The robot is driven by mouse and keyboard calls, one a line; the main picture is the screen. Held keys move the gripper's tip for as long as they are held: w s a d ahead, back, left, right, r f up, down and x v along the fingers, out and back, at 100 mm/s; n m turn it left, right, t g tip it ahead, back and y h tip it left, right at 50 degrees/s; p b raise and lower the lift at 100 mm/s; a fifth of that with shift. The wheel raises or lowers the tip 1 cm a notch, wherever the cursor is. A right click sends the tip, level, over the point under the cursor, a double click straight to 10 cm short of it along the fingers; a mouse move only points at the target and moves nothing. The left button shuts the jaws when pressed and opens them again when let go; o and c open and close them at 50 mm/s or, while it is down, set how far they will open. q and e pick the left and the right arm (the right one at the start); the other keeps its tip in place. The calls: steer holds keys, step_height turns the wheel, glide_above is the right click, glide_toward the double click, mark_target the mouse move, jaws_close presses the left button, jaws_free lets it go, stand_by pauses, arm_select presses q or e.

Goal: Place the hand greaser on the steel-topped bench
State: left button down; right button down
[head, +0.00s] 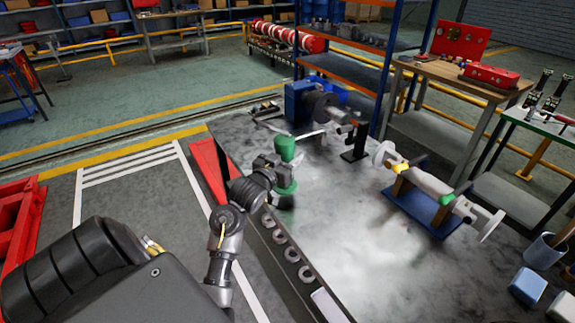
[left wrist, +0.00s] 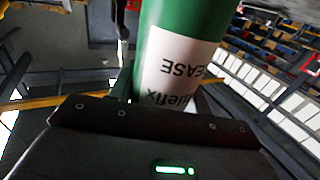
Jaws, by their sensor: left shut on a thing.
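The hand greaser (head: 286,148) is a green cylinder, roughly upright, over the left side of the steel-topped bench (head: 330,240) in the head view. My left gripper (head: 278,166) is shut around its middle, with green showing above and below the jaws. I cannot tell whether its base touches the bench top. In the left wrist view the greaser (left wrist: 185,20) stands close in front of the gripper, with a white label reading partly "EASE". Its lower end is hidden there behind the gripper body. My right gripper is not in view.
A blue-based shaft assembly (head: 425,195) lies on the bench's right side. A blue machine (head: 305,100) and a dark stand (head: 354,145) are at its far end. Several metal rings (head: 280,238) line the left edge. The middle foreground of the bench is clear.

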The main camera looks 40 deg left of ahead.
arm_select(q)
steer(key=shift+w+a+f, duration=0.2)
steer(key=shift+f, duration=0.05)
step_height(320, 180, down, 2)
steer(key=shift+f, duration=0.45)
steer(key=shift+f, duration=0.15)
steer(key=c, duration=0.7)
jaws_free()
steer(key=shift+s, duration=0.1)
steer(key=shift+o, duration=0.2)
steer(key=shift+s+d, duration=0.1)
steer(key=shift+s, duration=0.25)
steer(key=s+d, duration=0.2)
steer(key=s, duration=0.9)
steer(key=shift+b, duration=0.45)
